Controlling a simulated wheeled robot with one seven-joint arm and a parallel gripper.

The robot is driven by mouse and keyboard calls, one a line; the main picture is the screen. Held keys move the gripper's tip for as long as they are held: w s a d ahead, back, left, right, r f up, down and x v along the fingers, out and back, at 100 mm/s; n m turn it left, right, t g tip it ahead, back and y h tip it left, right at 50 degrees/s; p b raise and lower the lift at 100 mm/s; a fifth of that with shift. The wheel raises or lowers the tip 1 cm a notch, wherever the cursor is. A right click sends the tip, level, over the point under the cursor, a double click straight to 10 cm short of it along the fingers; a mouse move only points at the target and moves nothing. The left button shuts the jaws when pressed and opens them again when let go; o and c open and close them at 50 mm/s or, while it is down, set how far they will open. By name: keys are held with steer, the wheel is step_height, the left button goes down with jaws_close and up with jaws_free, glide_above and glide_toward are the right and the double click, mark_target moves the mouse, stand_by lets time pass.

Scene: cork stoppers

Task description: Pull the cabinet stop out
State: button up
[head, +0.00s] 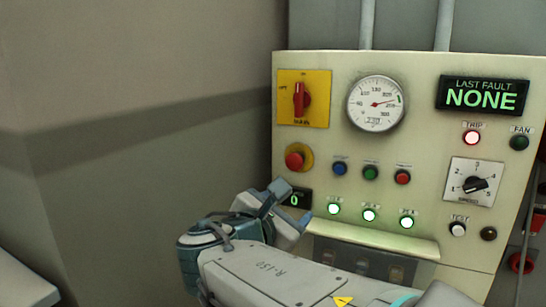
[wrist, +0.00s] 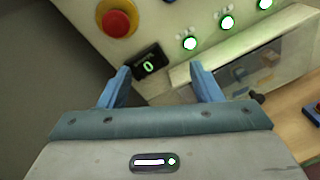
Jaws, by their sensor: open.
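The cabinet stop is a red mushroom button (head: 295,160) on a yellow round base, at the left side of the cream cabinet panel (head: 330,110). It also shows at the top left of the wrist view (wrist: 118,22). I cannot tell from these frames whether it is pressed in or out. My gripper (head: 291,196) is open and empty, below the stop in the head view. In the wrist view its two blue fingers (wrist: 160,70) are apart, with the small display reading 0 (wrist: 149,63) beyond them. The stop lies outside the fingers, touching neither.
A red rotary switch (head: 300,99) on a yellow plate sits above the stop. A dial gauge (head: 376,102), small buttons and lit lamps (head: 369,214) are to the right. A ledge (head: 370,238) juts out below. A plain wall (head: 140,150) stands left. Another red object (head: 521,263) is at lower right.

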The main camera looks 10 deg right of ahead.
mark_target(293, 162)
steer(key=w+a+r+n+t, duration=0.1)
steer(key=a+r+n+t, duration=0.1)
steer(key=a+r+n, duration=0.15)
steer(key=shift+m, duration=0.35)
steer(key=p+x, duration=0.1)
steer(key=x, duration=0.3)
steer(key=p+x, duration=0.1)
steer(key=x, duration=0.4)
steer(key=r+p+x, duration=0.1)
steer(key=x, duration=0.4)
steer(key=shift+a, duration=0.1)
